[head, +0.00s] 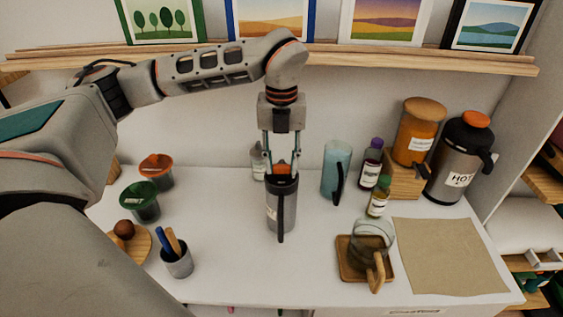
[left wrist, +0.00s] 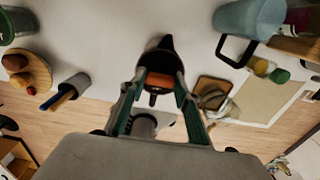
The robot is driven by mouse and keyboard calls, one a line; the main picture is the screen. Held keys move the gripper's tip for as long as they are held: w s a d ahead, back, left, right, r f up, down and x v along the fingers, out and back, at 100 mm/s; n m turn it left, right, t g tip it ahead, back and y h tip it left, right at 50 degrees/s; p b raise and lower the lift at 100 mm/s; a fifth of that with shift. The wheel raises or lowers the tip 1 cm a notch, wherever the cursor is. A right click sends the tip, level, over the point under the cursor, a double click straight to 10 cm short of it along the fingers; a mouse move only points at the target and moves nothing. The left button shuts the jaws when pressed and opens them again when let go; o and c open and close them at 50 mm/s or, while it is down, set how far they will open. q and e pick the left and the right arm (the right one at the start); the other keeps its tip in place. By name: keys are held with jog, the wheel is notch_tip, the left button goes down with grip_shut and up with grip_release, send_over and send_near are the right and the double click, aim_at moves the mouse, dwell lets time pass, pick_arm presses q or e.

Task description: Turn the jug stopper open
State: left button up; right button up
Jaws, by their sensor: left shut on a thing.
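A grey jug (head: 291,218) with a black collar and black handle stands upright in the middle of the white counter. Its orange stopper (head: 283,169) sits at the top and also shows in the left wrist view (left wrist: 160,81). My left gripper (head: 283,172) points straight down over the jug, with its fingers on either side of the stopper, shut on it. The fingers partly hide the stopper. In the left wrist view the left gripper (left wrist: 160,88) has the black spout just beyond it. My right gripper is in neither view.
A blue jug (head: 336,170) and small bottles stand right of the grey jug. A HOT flask (head: 462,158) is at the back right. A glass mug (head: 373,240) sits on a wooden coaster. A pen cup (head: 177,263) and lidded tubs are left. A shelf (head: 400,58) runs behind.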

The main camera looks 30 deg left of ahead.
aim_at(281, 166)
pick_arm(q)
jog(key=o, duration=1.1)
jog(key=shift+o, duration=0.2)
notch_tip(281, 166, up, 12)
dwell(0.3)
